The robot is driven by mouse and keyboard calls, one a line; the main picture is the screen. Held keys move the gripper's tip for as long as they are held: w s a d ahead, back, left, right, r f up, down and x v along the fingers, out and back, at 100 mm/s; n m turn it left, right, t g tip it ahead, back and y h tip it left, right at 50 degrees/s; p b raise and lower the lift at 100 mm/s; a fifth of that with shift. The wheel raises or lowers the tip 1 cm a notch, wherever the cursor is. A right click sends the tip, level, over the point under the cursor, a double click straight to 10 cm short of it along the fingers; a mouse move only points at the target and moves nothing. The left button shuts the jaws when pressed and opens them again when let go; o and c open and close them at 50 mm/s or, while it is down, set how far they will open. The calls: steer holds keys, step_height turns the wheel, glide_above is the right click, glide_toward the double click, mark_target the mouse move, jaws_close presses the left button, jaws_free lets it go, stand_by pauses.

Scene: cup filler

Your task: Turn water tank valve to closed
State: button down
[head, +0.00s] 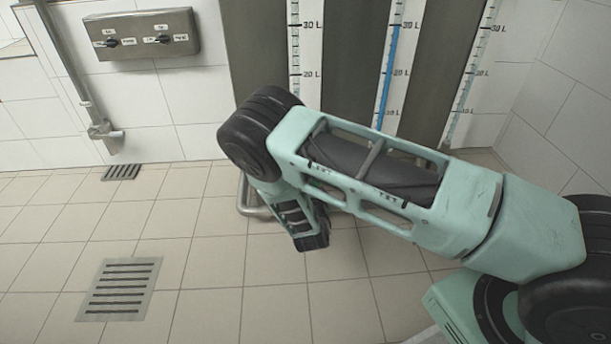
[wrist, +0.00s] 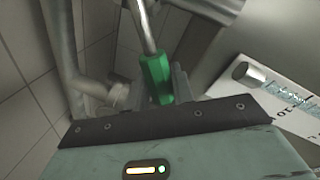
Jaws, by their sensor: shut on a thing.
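A green valve handle (wrist: 157,76) on a metal stem shows in the upper middle of the wrist view. My gripper (wrist: 160,92) is shut on this handle, with a grey finger visible on its right side; the rest of the fingers is mostly hidden behind the dark edge of the gripper body. In the head view my arm covers the handle and the fingers, so neither can be seen there. The water tank (head: 350,55) stands against the back wall, with level scales on its front and a blue column in the middle scale.
A metal control panel (head: 142,33) with two knobs is on the wall at the upper left. A grey pipe (head: 70,70) runs down the wall beside it. Floor grates (head: 118,289) lie in the tiled floor at the left, which is otherwise clear.

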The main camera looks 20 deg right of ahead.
step_height(320, 180, down, 6)
steer(key=d+m+y+p, duration=0.1)
steer(key=m+p, duration=0.1)
steer(key=m, duration=0.3)
steer(key=shift+s+d+m+y, duration=0.3)
steer(key=shift+m+y, duration=0.1)
steer(key=c, duration=1.2)
jaws_free()
steer(key=shift+c, duration=0.2)
steer(key=shift+r, duration=0.1)
steer(key=p+v, duration=0.7)
steer(key=v, duration=1)
steer(key=shift+s, duration=0.25)
